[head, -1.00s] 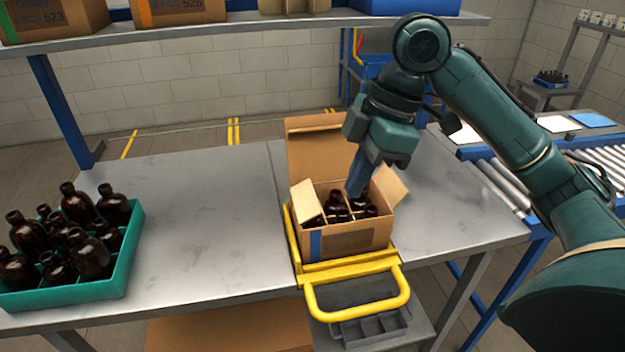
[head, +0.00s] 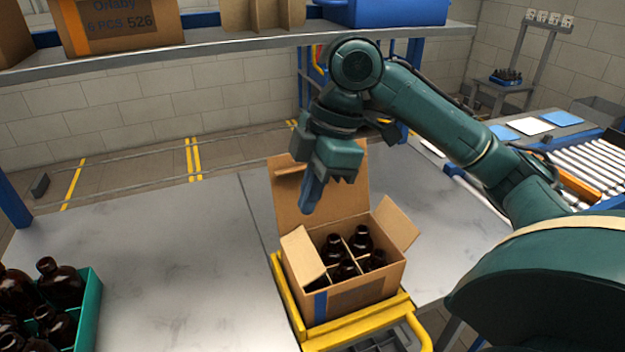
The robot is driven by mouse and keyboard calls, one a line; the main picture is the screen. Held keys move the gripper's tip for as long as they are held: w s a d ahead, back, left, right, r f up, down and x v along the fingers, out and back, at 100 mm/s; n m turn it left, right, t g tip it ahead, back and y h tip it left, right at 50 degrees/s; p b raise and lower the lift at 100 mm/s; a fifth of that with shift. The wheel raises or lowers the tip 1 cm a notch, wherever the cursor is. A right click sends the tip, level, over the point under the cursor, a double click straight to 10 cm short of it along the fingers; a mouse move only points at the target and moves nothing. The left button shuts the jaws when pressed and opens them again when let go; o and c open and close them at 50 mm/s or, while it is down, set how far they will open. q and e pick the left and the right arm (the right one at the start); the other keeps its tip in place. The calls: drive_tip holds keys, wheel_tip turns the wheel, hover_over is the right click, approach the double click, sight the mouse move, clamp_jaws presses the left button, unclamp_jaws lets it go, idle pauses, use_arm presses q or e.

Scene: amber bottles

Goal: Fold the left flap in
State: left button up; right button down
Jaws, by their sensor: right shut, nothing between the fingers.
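The cardboard box (head: 358,293) stands upright on the table with several amber bottles (head: 345,270) between its dividers. Its left flap (head: 302,255) is up and leans inward over the left side of the opening. The right flap (head: 397,223) tilts outward. The tall back flap (head: 345,203) stands up. My right gripper (head: 308,208), with blue fingers, is shut and empty. It points down above the box's back left, in front of the back flap and apart from the left flap as far as I can tell. My left gripper is not in view.
A yellow frame (head: 290,305) holds the box at its left and front. A teal crate (head: 88,310) of amber bottles is at the lower left. The grey table (head: 180,255) is clear between them. A shelf (head: 220,45) runs across the back.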

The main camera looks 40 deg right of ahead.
hover_over(304, 253)
drive_tip(key=x, duration=0.3)
drive_tip(key=d+x, duration=0.1)
drive_tip(key=x, duration=0.1)
drive_tip(key=shift+s+f, duration=0.25)
drive_tip(key=shift+f, duration=0.2)
drive_tip(key=shift+s+d+f+b, duration=0.1)
drive_tip(key=shift+d+f+b, duration=0.15)
drive_tip(key=shift+f, duration=0.25)
drive_tip(key=shift+d+f+b, duration=0.15)
drive_tip(key=shift+d+f, duration=0.15)
drive_tip(key=shift+f, duration=0.2)
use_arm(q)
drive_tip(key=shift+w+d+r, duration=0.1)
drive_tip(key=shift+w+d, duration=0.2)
use_arm(e)
drive_tip(key=shift+d+f, duration=0.3)
drive_tip(key=shift+f, duration=0.15)
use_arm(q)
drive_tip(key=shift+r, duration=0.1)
